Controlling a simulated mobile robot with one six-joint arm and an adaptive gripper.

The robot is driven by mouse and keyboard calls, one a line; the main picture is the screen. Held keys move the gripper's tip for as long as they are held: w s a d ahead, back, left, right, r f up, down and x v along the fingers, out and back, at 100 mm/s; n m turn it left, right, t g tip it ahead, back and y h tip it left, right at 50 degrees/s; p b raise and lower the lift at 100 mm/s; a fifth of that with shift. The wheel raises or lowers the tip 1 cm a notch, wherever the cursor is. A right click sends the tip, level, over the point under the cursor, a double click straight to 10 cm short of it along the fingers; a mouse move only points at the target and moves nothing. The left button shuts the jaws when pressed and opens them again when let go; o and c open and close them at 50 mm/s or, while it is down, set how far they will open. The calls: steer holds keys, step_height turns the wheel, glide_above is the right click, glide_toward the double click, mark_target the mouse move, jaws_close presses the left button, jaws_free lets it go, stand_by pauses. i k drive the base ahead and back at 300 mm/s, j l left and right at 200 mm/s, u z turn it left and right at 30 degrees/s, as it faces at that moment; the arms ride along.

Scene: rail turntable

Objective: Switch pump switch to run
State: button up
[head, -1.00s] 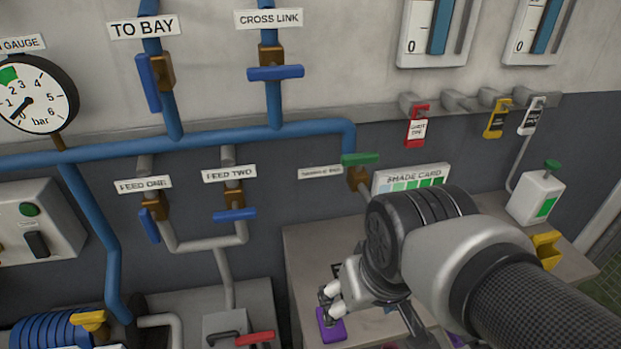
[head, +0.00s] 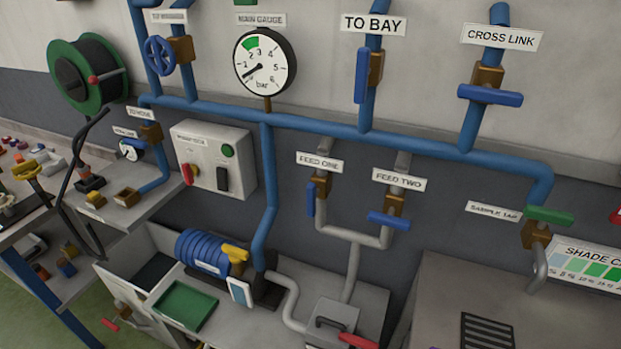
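A grey control box (head: 213,158) is mounted on the wall, left of centre in the head view. Its small label is too blurred to read with certainty. The black handle hangs roughly upright below the button. I cannot tell which of these positions is run. My gripper is not in view now.
Blue pipes (head: 340,128) run along the wall, with a main gauge (head: 265,62) above. Below the box stand a blue ribbed pump motor (head: 203,250) and a green tray (head: 185,306). A side bench with small parts is at left. A grey worktop (head: 440,300) is at right.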

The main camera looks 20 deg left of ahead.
mark_target(223, 173)
steer(key=u, duration=1.6)
steer(key=i+j, duration=0.2)
steer(key=i, duration=0.35)
steer(key=i+j+z, duration=0.1)
steer(key=i, duration=0.4)
